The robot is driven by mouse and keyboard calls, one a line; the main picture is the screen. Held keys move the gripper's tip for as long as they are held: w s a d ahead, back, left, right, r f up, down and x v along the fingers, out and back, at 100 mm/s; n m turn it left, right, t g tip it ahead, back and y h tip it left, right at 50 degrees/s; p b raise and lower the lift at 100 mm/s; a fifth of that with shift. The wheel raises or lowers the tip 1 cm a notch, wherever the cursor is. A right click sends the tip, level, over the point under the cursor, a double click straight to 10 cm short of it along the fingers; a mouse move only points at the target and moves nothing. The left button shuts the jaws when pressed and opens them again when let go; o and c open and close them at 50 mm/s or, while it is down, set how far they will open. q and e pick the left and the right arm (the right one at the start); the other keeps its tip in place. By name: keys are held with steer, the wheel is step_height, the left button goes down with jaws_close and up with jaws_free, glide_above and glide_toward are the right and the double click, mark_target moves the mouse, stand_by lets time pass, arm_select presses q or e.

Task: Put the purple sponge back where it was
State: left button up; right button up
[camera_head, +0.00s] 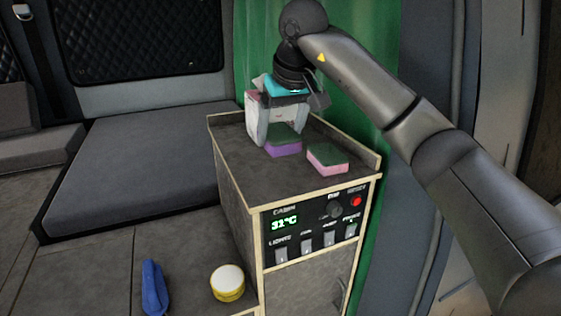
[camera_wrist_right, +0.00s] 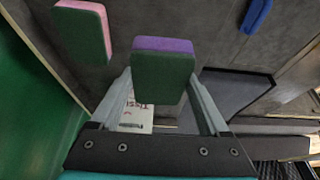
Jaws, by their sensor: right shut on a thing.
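The purple sponge (camera_head: 283,148) has a dark green scouring top and shows low over the top of the cabinet (camera_head: 238,150). My right gripper (camera_head: 284,132) reaches down from above and is shut on this sponge. In the right wrist view the sponge (camera_wrist_right: 164,76) sits between the two fingertips (camera_wrist_right: 162,84), green face towards the camera and purple edge beyond. I cannot tell whether its underside touches the cabinet top. My left gripper is not in view.
A pink sponge (camera_head: 327,157) with a green top lies just right of the purple one; it also shows in the wrist view (camera_wrist_right: 84,32). A tissue box (camera_wrist_right: 135,115) stands close behind the gripper. A blue object (camera_head: 154,287) and a yellow, white-lidded tub (camera_head: 228,283) are lower down.

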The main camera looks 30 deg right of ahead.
mark_target(278, 174)
step_height(278, 174, down, 2)
steer(key=shift+f, duration=0.25)
steer(key=shift+f+p, duration=0.4)
steer(key=shift+f, duration=1.75)
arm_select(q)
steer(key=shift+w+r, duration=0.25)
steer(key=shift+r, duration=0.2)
arm_select(e)
steer(key=shift+f, duration=0.1)
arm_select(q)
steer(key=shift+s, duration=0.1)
arm_select(e)
steer(key=o, duration=1)
steer(key=shift+f, duration=0.1)
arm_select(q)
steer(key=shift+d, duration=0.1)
arm_select(e)
steer(key=shift+o, duration=0.2)
arm_select(q)
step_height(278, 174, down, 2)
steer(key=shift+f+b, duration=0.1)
steer(key=shift+b, duration=0.95)
arm_select(e)
steer(key=v, duration=1.2)
